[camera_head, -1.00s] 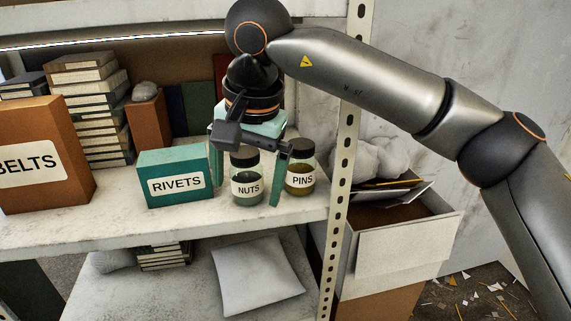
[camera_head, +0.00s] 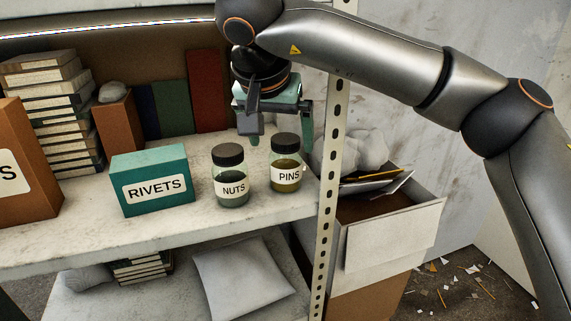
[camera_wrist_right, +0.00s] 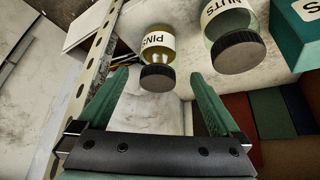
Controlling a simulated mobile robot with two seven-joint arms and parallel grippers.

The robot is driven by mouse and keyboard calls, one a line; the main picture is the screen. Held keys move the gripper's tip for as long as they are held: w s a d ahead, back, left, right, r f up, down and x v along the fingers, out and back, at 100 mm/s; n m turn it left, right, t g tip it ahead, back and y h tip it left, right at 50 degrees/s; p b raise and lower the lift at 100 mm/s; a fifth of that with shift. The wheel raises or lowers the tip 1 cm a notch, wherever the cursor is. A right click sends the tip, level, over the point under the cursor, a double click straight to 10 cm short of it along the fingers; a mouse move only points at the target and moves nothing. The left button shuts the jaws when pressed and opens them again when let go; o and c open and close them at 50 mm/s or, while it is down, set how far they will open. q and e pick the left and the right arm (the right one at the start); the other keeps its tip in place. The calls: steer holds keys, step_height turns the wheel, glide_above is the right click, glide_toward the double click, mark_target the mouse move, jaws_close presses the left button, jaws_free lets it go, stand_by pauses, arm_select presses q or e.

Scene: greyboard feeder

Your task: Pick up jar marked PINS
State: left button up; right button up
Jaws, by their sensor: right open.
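The jar marked PINS (camera_head: 286,163) stands upright on the shelf, with a dark lid and yellowish contents. It also shows in the right wrist view (camera_wrist_right: 158,58), in front of and between the lines of the fingers. My right gripper (camera_head: 280,140) is open and empty, behind and just above the PINS jar, its fingers pointing down. In the right wrist view the two green fingers (camera_wrist_right: 160,95) are spread wide with nothing between them. I cannot tell the exact gap from fingers to jar. My left gripper is not in view.
The jar marked NUTS (camera_head: 231,176) stands close left of the PINS jar. A teal RIVETS box (camera_head: 152,181) is farther left. A perforated metal post (camera_head: 330,170) rises just right of the PINS jar. Upright books (camera_head: 205,90) stand at the back. The shelf front (camera_head: 200,225) is clear.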

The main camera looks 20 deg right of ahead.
mark_target(286, 163)
steer(key=x, duration=0.5)
steer(key=shift+s+d+f, duration=0.1)
jaws_close()
stand_by(0.7)
